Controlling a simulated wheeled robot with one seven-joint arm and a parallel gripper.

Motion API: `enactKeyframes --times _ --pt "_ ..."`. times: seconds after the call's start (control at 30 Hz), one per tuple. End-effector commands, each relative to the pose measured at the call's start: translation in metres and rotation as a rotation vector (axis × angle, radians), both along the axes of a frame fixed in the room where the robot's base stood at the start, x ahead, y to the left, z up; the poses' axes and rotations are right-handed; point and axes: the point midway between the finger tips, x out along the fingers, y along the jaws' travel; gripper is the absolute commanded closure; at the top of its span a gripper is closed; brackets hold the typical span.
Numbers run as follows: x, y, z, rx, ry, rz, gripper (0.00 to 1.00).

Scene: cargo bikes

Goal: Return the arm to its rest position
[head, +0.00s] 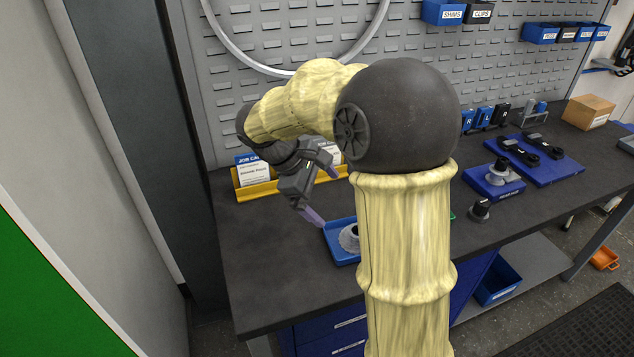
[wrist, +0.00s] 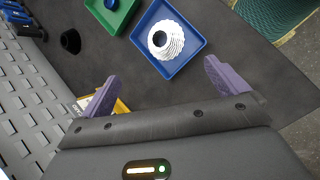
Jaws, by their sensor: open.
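My arm is raised and bent over the dark workbench (head: 255,265) in the head view. My gripper (head: 318,197) hangs in front of the yellow job-card tray (head: 270,187), pointing down towards the bench. In the wrist view my gripper (wrist: 160,88) shows two purple fingers spread wide apart with nothing between them. Beyond the fingers, a blue tray (wrist: 196,50) holds a white ridged round part (wrist: 172,27) with a dark centre. The same blue tray shows in the head view (head: 338,256), partly hidden by my arm.
A green tray (wrist: 119,18) sits beside the blue one. A black round part (wrist: 70,41) stands on the bench. A perforated panel (head: 480,70) with blue bins (head: 445,12) rises behind the bench. A blue fixture plate (head: 560,170) lies right. A grey wall stands left.

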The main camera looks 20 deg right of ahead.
Motion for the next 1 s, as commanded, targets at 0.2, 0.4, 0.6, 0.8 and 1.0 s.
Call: enactKeyframes --times 0.2,0.4,0.6,0.8,1.0 --pt "0.001 0.012 0.019 -0.001 0.000 0.001 0.01" --pt "0.001 0.012 0.020 -0.001 0.001 0.000 0.01" --pt "0.001 0.012 0.020 -0.001 0.000 0.000 0.01" --pt "-0.005 0.014 0.011 0.030 -0.014 -0.019 0.01" --pt "-0.040 0.024 -0.030 0.198 -0.102 -0.151 0.01"
